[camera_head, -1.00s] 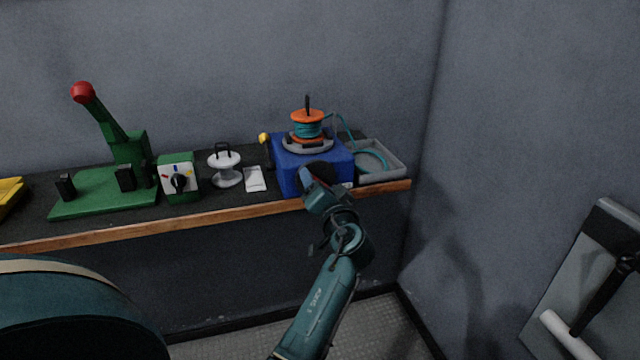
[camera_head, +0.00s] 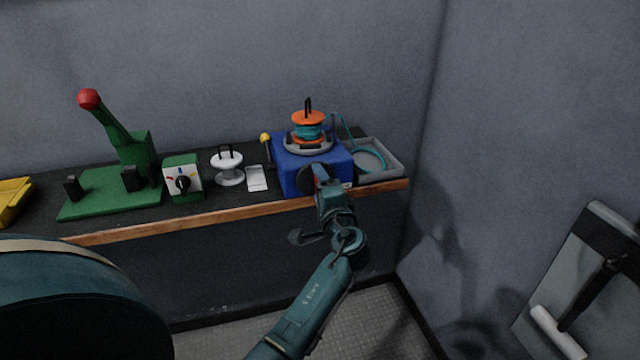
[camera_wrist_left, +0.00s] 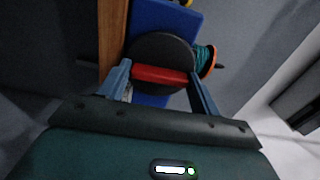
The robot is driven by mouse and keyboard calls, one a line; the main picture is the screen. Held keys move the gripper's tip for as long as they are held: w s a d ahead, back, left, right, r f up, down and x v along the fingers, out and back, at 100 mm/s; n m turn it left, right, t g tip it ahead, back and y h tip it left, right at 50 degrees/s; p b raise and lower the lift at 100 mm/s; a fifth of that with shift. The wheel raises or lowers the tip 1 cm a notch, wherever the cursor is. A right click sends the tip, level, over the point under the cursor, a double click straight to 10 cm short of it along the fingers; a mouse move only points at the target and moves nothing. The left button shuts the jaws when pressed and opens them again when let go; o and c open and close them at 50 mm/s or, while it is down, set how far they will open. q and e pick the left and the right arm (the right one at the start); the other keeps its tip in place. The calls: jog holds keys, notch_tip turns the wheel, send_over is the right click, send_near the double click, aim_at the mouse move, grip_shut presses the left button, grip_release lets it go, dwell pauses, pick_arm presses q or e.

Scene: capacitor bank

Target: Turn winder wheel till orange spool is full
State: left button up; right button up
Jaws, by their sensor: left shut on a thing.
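The orange spool (camera_head: 308,118) stands upright on the blue winder box (camera_head: 312,176) on the bench, with teal cable wound around its middle. The dark round winder wheel (camera_wrist_left: 146,50) is on the box's front face, with a red bar (camera_wrist_left: 160,76) across it. My left gripper (camera_wrist_left: 162,82) is shut on the red bar, one finger at each end. In the head view my gripper hides much of the wheel. The spool's edge and teal cable also show in the wrist view (camera_wrist_left: 207,60). My right gripper is not in view.
Teal cable runs from the spool into a grey tray (camera_head: 392,160) at the right.

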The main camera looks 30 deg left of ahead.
pick_arm(q)
jog(key=shift+r, duration=0.15)
dwell(0.4)
jog(key=o, duration=1)
